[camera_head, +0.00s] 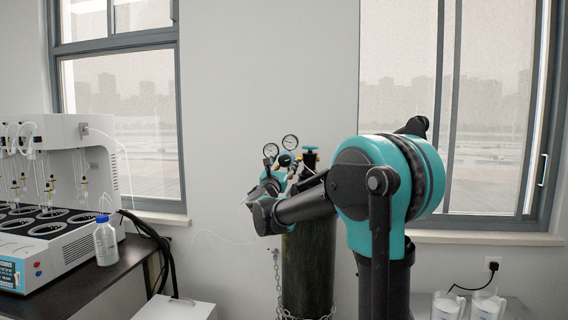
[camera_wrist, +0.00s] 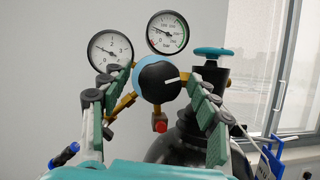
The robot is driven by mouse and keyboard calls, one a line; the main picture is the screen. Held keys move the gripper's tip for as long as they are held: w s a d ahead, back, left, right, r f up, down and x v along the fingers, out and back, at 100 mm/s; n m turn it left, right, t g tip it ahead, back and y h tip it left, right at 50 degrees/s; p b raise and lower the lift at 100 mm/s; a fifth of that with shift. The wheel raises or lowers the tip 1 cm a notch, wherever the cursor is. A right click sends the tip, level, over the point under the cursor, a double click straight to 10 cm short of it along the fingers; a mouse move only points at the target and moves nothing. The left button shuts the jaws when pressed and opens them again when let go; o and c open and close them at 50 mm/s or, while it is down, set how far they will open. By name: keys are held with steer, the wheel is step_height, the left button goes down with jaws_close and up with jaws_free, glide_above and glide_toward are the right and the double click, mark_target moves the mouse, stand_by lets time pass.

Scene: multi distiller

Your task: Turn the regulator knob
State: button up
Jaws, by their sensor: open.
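The regulator knob (camera_wrist: 158,82) is round and black with a white mark pointing right. It sits in front of a light blue ring, below two round gauges, in the middle of the wrist view. My gripper (camera_wrist: 152,88) is open, with one green-padded finger to the left of the knob and one to the right. No clear contact with the knob shows. In the head view the knob (camera_head: 284,160) is small, just beyond my wrist, and the fingers there are hard to make out. The dark gas cylinder (camera_head: 308,262) stands below, partly hidden by my arm.
The left gauge (camera_wrist: 110,50) and right gauge (camera_wrist: 168,32) stand close above the knob. A blue valve handwheel (camera_wrist: 213,53) is just right of it, and a red-tipped fitting (camera_wrist: 160,124) is below. A distiller (camera_head: 62,200) and a white bottle (camera_head: 105,242) stand on the left bench.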

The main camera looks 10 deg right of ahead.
steer(key=shift+w, duration=0.1)
steer(key=c, duration=1.2)
steer(key=shift+o, duration=0.2)
steer(key=shift+n, duration=0.3)
steer(key=n+y, duration=0.2)
steer(key=n, duration=0.2)
steer(key=n+t+y, duration=0.1)
steer(key=n+y, duration=0.2)
steer(key=n, duration=0.2)
steer(key=shift+d+t, duration=0.15)
steer(key=shift+t, duration=0.15)
steer(key=n+y, duration=0.2)
steer(key=n, duration=0.2)
steer(key=n+g+y, duration=0.1)
steer(key=n+y, duration=0.1)
steer(key=n, duration=0.2)
steer(key=shift+n, duration=0.4)
steer(key=o, duration=1.2)
steer(key=shift+c, duration=0.2)
